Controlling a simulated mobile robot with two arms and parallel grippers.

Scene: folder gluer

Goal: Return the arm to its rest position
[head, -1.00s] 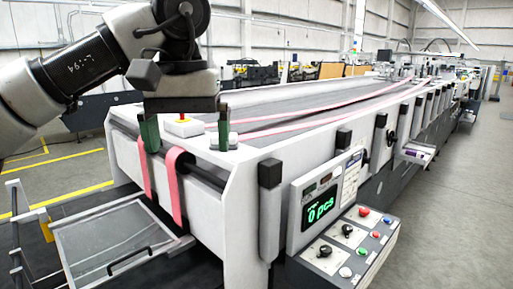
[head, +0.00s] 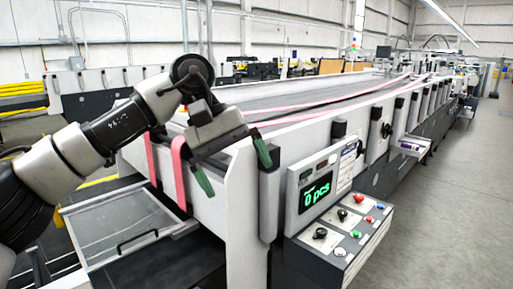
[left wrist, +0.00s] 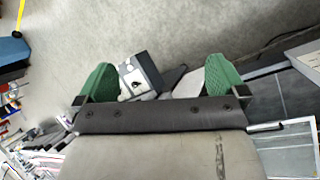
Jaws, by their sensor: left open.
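My left arm comes in from the left in the head view, and its gripper (head: 233,168) hangs tilted in front of the near end of the folder gluer (head: 240,195). Its two green fingers are spread apart with nothing between them. One fingertip is beside the machine's near corner, the other lower in front of the end panel. In the left wrist view the open green fingers (left wrist: 160,79) show with grey floor beyond. A grey box-like part shows between them at a distance; I cannot tell what it is. My right gripper is in neither view.
The control panel (head: 345,228) with coloured buttons and a display (head: 317,191) reading 0 pcs juts out at the right. Pink belts (head: 179,172) loop over the machine's end. A tray (head: 115,229) sits low at the left. Floor (head: 450,220) at right is clear.

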